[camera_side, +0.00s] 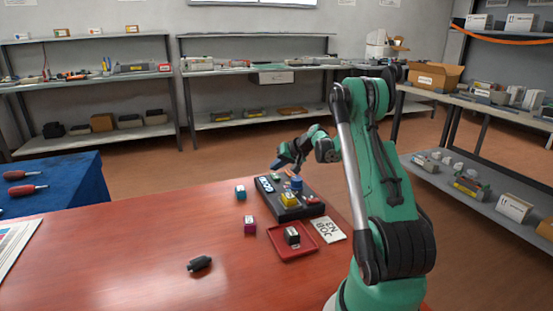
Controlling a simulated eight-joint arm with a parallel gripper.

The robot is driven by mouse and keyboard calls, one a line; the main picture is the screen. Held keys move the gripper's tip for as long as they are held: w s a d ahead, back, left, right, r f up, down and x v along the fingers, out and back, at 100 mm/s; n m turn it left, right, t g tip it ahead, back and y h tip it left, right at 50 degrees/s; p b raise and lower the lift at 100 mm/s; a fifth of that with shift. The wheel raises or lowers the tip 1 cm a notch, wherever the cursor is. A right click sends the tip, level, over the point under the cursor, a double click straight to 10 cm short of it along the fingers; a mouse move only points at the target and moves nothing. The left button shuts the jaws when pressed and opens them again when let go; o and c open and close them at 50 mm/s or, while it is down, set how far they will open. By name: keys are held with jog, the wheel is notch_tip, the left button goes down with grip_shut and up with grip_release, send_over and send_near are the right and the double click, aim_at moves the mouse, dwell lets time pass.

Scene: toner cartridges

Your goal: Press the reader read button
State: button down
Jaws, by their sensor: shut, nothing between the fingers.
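The reader appears to be the dark box (287,214) on the red table, right of centre. It has a blue-and-white panel (265,184) at its left end, and a yellow cube (289,200) sits on it. A blue round piece (296,184) is behind the cube, and small red parts (313,200) are at the right end. I cannot tell which part is the read button. My gripper (276,167) is shut and empty, tilted down above the far side of the box. Whether it touches anything is too small to tell.
A red tray (274,252) holding a black cube (292,236) is in front of the box, beside a lettered white card (328,229). A blue cube (241,192), a magenta cube (250,225) and a black piece (199,264) lie on the table (120,240). The table's left is mostly clear.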

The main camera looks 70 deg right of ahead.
aim_at(277, 176)
jog(key=shift+r, duration=2.5)
jog(key=w+a+r+n+g+y, duration=0.1)
jog(key=w+a+r, duration=0.1)
jog(key=a, duration=0.4)
jog(key=w+a+r+n, duration=0.2)
jog(key=a, duration=0.4)
jog(key=s+a+n, duration=0.4)
jog(key=a, duration=0.8)
jog(key=s+a+n, duration=0.3)
jog(key=s+a, duration=0.1)
jog(key=a, duration=0.8)
jog(key=shift+s+f+n+g, duration=0.15)
jog(key=shift+s+n+g, duration=0.25)
jog(key=shift+a, duration=0.1)
